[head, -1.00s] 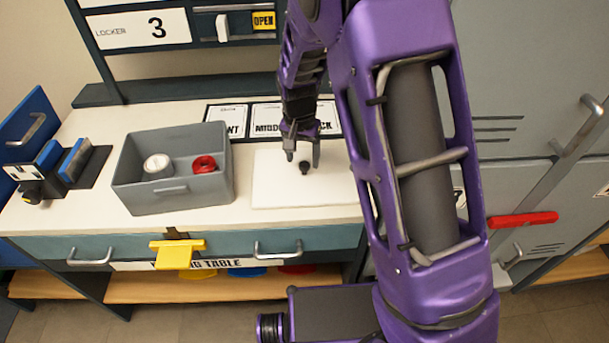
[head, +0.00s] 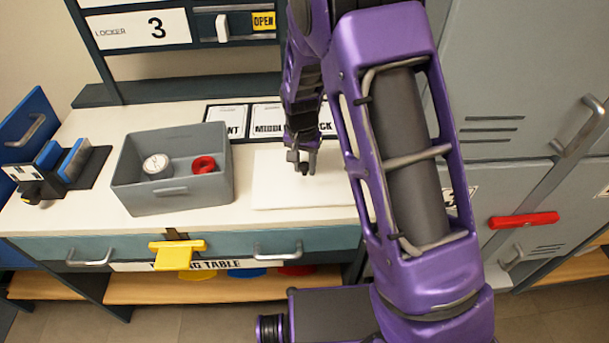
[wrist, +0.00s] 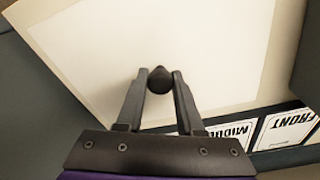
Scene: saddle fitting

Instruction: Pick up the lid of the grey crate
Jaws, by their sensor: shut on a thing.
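The lid (head: 278,188) is a flat white panel with a small dark knob, lying on the work table to the right of the grey crate (head: 172,196). In the wrist view the lid (wrist: 170,45) fills most of the upper picture. My gripper (head: 303,166) is over the lid, and its fingers are shut on the dark knob (wrist: 160,79). The crate is uncovered and holds a white round roll or gauge (head: 157,166) and a red ring-shaped thing (head: 203,165). I cannot tell any gap between lid and table.
A black holder with blue pieces (head: 72,165) is at the left. Grey lockers (head: 530,215) rise on the right.

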